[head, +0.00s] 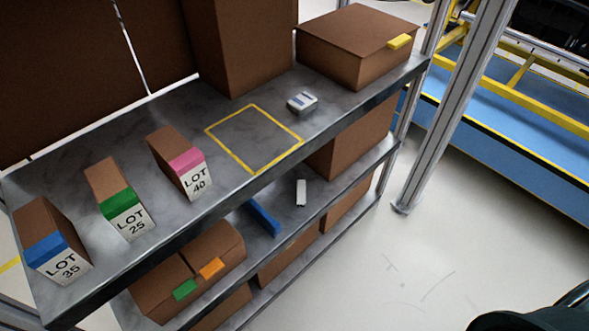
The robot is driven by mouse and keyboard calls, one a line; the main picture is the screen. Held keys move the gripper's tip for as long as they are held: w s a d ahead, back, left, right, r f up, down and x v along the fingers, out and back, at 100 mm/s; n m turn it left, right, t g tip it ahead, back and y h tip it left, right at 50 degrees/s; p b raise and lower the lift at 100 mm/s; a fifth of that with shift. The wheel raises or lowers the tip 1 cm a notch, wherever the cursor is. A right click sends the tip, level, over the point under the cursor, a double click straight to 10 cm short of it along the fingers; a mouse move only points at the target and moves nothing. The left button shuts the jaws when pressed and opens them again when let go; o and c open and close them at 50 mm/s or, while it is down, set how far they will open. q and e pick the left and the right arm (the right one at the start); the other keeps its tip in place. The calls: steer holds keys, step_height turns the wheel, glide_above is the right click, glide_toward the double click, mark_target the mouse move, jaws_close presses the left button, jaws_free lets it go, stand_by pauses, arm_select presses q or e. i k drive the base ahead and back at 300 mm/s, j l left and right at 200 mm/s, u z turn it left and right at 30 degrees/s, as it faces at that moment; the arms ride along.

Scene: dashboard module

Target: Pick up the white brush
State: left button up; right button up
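A small narrow white object (301,191) with a dark lower end lies on the middle shelf, near its front edge; it may be the white brush, but it is too small to be sure. A small white block with blue-grey marks (302,102) lies on the top shelf, right of a yellow outlined square. Neither of my grippers is in view, and nothing touches either white object.
The grey top shelf (95,285) carries boxes labelled LOT 35 (48,243), LOT 25 (118,200) and LOT 40 (179,163). The yellow square (273,163) is empty. A blue strip (263,219) lies left of the narrow white object. A metal post (455,105) stands right.

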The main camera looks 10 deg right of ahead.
mark_target(301, 200)
steer(key=i+l+u, duration=0.35)
steer(key=l, duration=0.7)
steer(key=i+l+u, duration=0.15)
steer(key=l+u, duration=0.2)
steer(key=l, duration=0.75)
steer(key=l+u, duration=0.35)
steer(key=l, duration=0.75)
steer(key=i, duration=0.05)
